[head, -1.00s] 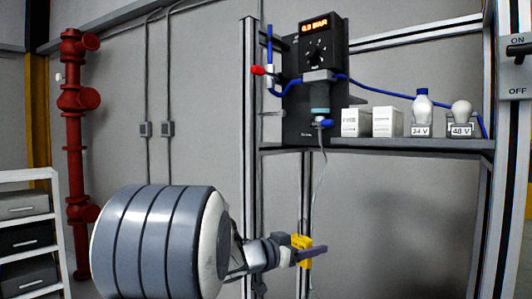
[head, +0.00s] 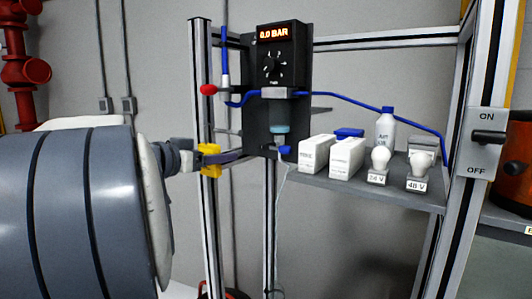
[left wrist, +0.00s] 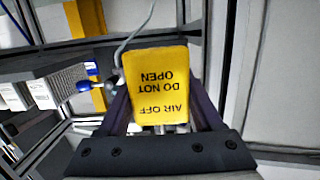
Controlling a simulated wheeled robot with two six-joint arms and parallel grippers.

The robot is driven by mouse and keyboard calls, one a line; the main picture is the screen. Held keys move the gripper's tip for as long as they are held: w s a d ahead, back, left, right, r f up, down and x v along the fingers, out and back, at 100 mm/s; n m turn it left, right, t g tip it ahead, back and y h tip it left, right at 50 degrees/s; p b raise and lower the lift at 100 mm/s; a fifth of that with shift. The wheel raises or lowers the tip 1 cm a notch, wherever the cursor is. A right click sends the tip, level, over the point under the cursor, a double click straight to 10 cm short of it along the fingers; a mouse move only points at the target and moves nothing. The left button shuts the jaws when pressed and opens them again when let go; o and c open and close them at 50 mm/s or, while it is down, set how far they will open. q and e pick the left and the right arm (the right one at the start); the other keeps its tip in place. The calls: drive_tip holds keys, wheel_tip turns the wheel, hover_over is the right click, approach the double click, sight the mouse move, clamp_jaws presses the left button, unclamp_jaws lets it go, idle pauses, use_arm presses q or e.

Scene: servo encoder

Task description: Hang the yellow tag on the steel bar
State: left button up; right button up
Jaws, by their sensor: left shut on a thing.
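The yellow tag (head: 209,161) is held in my left gripper (head: 225,157), left of the black gauge panel, in front of the left upright. In the left wrist view the tag (left wrist: 157,85) fills the space between the dark purple fingers, and its black text "AIR OFF DO NOT OPEN" appears upside down. The left gripper is shut on it. A thin grey bar (head: 321,110) sticks out at the right of the panel, and a similar short grey piece (head: 228,131) shows at its left; I cannot tell which is the steel bar. The tag is apart from the right one. My right gripper is not in view.
The gauge panel (head: 262,123) carries a "0.0 BAR" display and a blue hose (head: 350,101). The shelf (head: 400,194) holds white boxes (head: 347,157), a bottle (head: 385,130) and bulbs (head: 380,158). An ON/OFF switch (head: 488,137) is on the right upright.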

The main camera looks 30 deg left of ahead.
use_arm(q)
drive_tip(key=w+b, duration=0.1)
drive_tip(key=w, duration=0.6)
drive_tip(key=shift+w+d+b, duration=0.25)
drive_tip(key=shift+d+b, duration=0.05)
drive_tip(key=shift+d, duration=0.1)
drive_tip(key=shift+w+f, duration=0.1)
drive_tip(key=shift+w, duration=0.1)
drive_tip(key=shift+c, duration=0.7)
drive_tip(key=shift+f, duration=0.6)
